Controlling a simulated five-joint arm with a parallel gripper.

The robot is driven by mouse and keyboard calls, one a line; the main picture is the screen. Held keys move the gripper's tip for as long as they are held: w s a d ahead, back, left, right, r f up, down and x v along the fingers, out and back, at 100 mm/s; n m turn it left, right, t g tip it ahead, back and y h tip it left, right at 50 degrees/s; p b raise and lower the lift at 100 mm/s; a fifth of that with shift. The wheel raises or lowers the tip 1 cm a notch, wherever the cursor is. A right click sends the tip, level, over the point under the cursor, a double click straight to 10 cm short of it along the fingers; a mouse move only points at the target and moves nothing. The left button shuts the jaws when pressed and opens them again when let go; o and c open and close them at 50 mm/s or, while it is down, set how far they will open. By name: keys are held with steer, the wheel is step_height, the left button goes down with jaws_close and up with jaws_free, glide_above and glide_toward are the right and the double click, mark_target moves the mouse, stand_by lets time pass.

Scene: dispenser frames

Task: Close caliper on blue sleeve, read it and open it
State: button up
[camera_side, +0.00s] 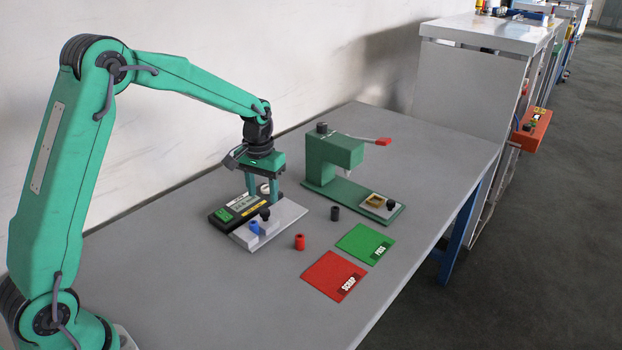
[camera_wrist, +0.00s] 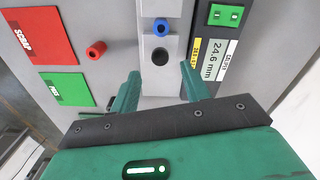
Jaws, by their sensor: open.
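The caliper (camera_side: 282,222) is a light grey fixture on the table with a dark display unit (camera_side: 233,208) beside it; in the wrist view the display (camera_wrist: 216,60) reads 24.6 mm. The blue sleeve (camera_side: 254,227) sits on the caliper; it also shows in the wrist view (camera_wrist: 160,26). The black knob (camera_wrist: 159,57) of the caliper's slider is close to the sleeve; I cannot tell whether the jaws touch the sleeve. My gripper (camera_side: 263,198) is open and empty, pointing down above the caliper on the knob's side. In the wrist view its fingers (camera_wrist: 159,72) are spread wider than the knob.
A red SCRAP mat (camera_side: 325,277) and a green PASS mat (camera_side: 357,243) lie in front. A green press (camera_side: 335,160) with a red-tipped lever stands behind.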

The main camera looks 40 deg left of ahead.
mark_target(264, 211)
steer(key=shift+f, duration=2.75)
jaws_close()
